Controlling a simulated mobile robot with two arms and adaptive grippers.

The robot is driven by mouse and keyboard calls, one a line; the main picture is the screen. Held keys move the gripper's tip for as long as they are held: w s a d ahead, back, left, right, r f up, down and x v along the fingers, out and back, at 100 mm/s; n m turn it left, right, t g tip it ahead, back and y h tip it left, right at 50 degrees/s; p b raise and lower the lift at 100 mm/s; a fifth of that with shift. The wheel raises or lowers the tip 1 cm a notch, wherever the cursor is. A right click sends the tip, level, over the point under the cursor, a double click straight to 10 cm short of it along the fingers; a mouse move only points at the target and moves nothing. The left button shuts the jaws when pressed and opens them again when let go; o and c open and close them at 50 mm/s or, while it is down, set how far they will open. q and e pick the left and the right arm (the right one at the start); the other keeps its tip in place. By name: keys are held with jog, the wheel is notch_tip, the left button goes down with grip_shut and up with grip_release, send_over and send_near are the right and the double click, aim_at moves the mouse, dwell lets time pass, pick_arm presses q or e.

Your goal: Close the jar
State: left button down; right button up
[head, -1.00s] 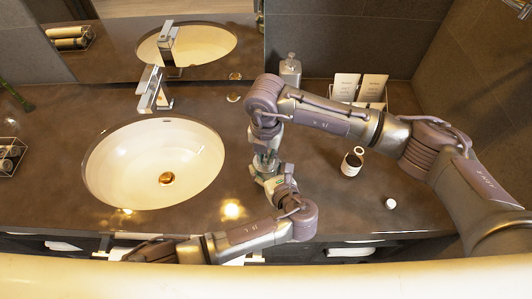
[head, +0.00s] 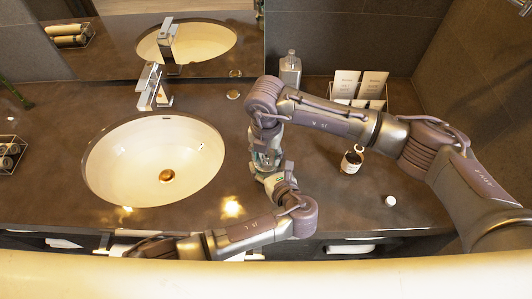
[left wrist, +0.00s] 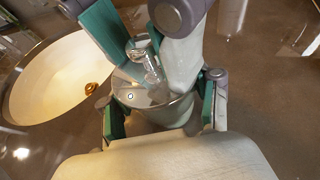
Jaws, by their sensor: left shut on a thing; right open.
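A jar (left wrist: 165,114) with a rounded, light grey body stands upright between the green-padded fingers of my left gripper (left wrist: 160,116), which is shut on it. In the head view my left gripper (head: 270,180) is low, right of the sink. A clear, knob-like piece (left wrist: 146,62) shows over the jar's mouth in the left wrist view. I cannot tell whether it belongs to a seated lid. My right gripper (head: 266,157) points down from above, directly over the jar, with its fingers open around the knob-like piece. The arms mostly hide the jar in the head view.
The sink (head: 125,165) and faucet (head: 154,88) are to the left. A small dark bottle (head: 351,161) and a small white cap (head: 390,201) stand to the right. A soap dispenser (head: 290,72) and a card holder (head: 359,90) are at the back.

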notch_tip(320, 180, up, 12)
dwell(0.5)
pick_arm(q)
jog(key=shift+c, duration=0.8)
grip_release()
jog(key=shift+s, duration=0.1)
jog(key=v, duration=1.2)
